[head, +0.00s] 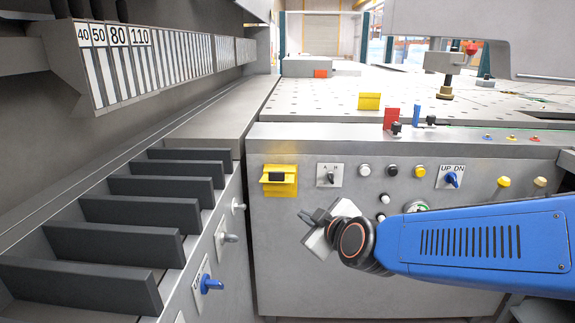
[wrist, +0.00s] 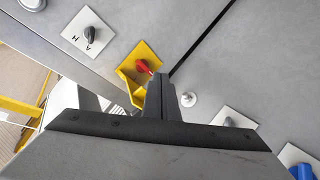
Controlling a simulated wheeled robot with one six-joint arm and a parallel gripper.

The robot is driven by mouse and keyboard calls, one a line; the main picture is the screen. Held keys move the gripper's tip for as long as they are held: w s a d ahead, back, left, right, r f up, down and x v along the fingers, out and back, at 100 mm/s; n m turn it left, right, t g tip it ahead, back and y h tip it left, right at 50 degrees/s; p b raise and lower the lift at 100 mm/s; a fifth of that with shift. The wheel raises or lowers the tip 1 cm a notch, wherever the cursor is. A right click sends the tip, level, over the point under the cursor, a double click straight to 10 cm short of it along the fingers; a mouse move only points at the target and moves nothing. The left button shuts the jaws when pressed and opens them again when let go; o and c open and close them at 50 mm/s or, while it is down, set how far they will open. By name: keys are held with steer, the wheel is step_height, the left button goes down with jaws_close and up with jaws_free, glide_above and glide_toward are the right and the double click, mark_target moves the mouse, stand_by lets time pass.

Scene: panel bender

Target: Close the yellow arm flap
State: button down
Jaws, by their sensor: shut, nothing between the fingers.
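The yellow arm flap (head: 279,189) is part of a yellow fitting on the grey front panel, left of the A/H knob. A dark opening shows in it in the head view. In the wrist view the flap (wrist: 130,90) stands out from its yellow plate and a red switch lever (wrist: 143,67) shows uncovered, so it looks open. My gripper (head: 306,216) is shut and empty, below and right of the fitting in the head view. In the wrist view my fingertips (wrist: 160,80) appear close beside the flap; contact cannot be told.
The A/H knob (head: 330,176) is right of the fitting. Several buttons and a blue UP/DN knob (head: 452,180) lie further right. Black slats (head: 120,239) fill the lower left. Yellow (head: 369,101) and red (head: 391,119) upright pieces stand on the table top.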

steer(key=s+d+f+m+g+h, duration=0.3)
steer(key=s+d+m+g, duration=0.5)
steer(key=s+d, duration=0.9)
steer(key=w+a+r+n+g+y, duration=0.2)
steer(key=w+a+r+n+y, duration=0.2)
steer(key=w+r, duration=0.4)
steer(key=w+a+r+n+g+y, duration=0.1)
steer(key=w+a+r+n+y, duration=0.35)
steer(key=w, duration=0.55)
steer(key=w+a+r+n+g+y, duration=0.2)
steer(key=w+a+r+n+y, duration=0.15)
steer(key=w+r, duration=0.45)
glide_above(288, 181)
steer(key=w, duration=0.1)
step_height(288, 181, down, 3)
steer(key=shift+w+r+m+y, duration=0.1)
steer(key=shift+m+y, duration=0.2)
steer(key=shift+y, duration=0.1)
steer(key=f, duration=0.3)
steer(key=shift+s, duration=0.35)
steer(key=shift+s+f, duration=0.15)
steer(key=shift+f, duration=0.35)
